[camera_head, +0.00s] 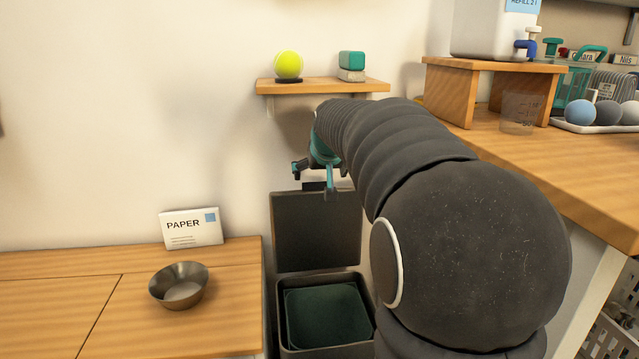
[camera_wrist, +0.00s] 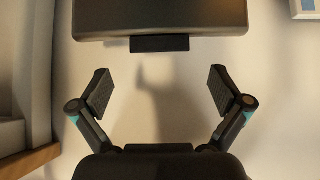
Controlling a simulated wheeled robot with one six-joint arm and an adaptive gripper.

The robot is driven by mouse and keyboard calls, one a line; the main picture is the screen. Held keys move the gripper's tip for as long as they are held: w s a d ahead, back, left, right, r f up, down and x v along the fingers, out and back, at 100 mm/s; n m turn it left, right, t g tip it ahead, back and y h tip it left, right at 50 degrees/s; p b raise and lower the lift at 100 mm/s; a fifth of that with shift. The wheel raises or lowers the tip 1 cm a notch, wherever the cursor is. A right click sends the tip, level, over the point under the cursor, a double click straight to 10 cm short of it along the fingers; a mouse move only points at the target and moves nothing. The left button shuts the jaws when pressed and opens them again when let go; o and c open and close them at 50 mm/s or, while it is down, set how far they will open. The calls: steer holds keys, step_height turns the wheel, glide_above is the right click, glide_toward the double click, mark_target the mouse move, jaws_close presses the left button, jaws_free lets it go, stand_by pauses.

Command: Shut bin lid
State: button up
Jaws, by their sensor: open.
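The bin (camera_head: 280,318) stands between the wooden counters, with a dark green liner (camera_head: 327,315) inside. Its dark lid (camera_head: 317,232) is open and stands upright at the back, near the wall. A small dark tab (camera_head: 314,186) sits on the lid's top edge. My gripper (camera_head: 316,178) is just above the lid's top edge, partly hidden by my arm. In the wrist view, the fingers are spread with nothing between them (camera_wrist: 160,92). The lid (camera_wrist: 160,16) and its tab (camera_wrist: 160,43) lie ahead of the fingertips, apart from them.
A wall shelf (camera_head: 322,87) with a tennis ball (camera_head: 288,65) and a teal-and-grey block (camera_head: 351,66) is just above my gripper. A metal bowl (camera_head: 180,286) and a PAPER card (camera_head: 191,228) are on the left counter. The right counter (camera_head: 560,160) holds a wooden stand (camera_head: 447,93).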

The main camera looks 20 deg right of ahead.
mark_target(318, 183)
steer(key=shift+x, duration=2.8)
